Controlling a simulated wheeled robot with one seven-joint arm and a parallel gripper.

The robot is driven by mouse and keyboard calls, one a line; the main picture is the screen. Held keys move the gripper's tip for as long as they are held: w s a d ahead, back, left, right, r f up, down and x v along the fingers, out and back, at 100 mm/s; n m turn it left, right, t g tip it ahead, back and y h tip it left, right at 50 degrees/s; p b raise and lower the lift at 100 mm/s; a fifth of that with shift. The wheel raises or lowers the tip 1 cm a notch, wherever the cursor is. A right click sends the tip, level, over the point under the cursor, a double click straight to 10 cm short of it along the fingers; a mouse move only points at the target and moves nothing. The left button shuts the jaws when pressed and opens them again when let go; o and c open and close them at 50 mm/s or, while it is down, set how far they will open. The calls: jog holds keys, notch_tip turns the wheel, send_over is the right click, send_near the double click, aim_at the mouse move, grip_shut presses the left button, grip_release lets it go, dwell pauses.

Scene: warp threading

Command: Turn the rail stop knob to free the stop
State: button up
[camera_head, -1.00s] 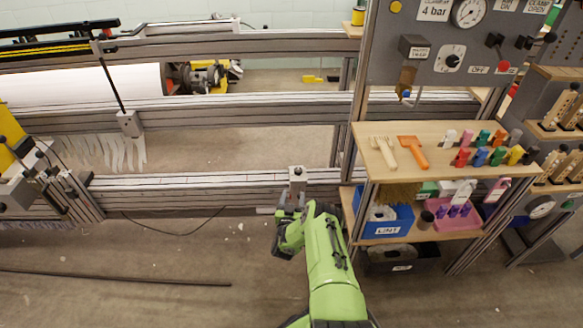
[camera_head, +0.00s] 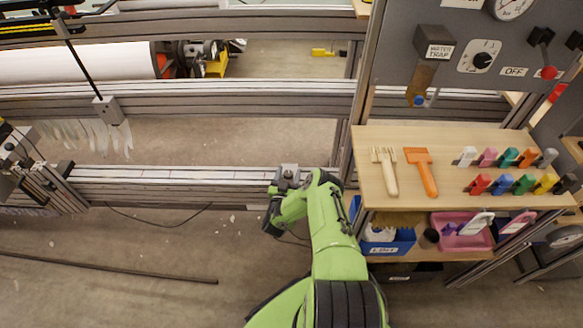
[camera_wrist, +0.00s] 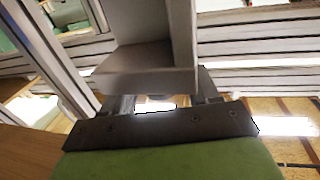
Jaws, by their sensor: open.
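The rail stop (camera_head: 289,171) is a small grey block on the lower front rail (camera_head: 180,182). My gripper (camera_head: 283,186) is at the front of the stop, very close to it, and partly covered by my green wrist. In the wrist view a large grey block (camera_wrist: 150,62), apparently the stop, fills the upper middle, just beyond my gripper (camera_wrist: 165,101). My gripper is open. The knob cannot be made out clearly in either view, and I cannot tell whether the jaws touch it.
To the right is a wooden shelf (camera_head: 388,222) with a comb, an orange tool (camera_head: 421,170) and several coloured clips. A blue bin (camera_head: 390,243) stands below, close to my arm. A dark rod (camera_head: 110,268) lies on the floor. The floor left of my arm is mostly clear.

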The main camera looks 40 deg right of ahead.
jog(key=c, duration=1)
jog(key=shift+n+t, duration=0.3)
jog(key=n+t+y, duration=0.2)
jog(key=y, duration=0.1)
jog(key=shift+r+n+t+y, duration=0.1)
jog(key=shift+n+t+y, duration=0.2)
jog(key=shift+y, duration=0.1)
jog(key=n+t+y, duration=0.1)
jog(key=y, duration=0.1)
jog(key=n+t+y, duration=0.1)
jog(key=n+y, duration=0.1)
jog(key=y, duration=0.1)
jog(key=shift+a+n, duration=0.15)
jog(key=shift+n, duration=0.15)
jog(key=n+y, duration=0.3)
jog(key=y, duration=0.2)
jog(key=shift+t+y, duration=0.3)
jog(key=shift+t, duration=0.1)
jog(key=shift+n+g+y, duration=0.4)
jog(key=shift+n+y, duration=1.4)
jog(key=shift+y, duration=0.5)
jog(key=shift+w+r+y, duration=0.1)
jog(key=shift+y, duration=0.2)
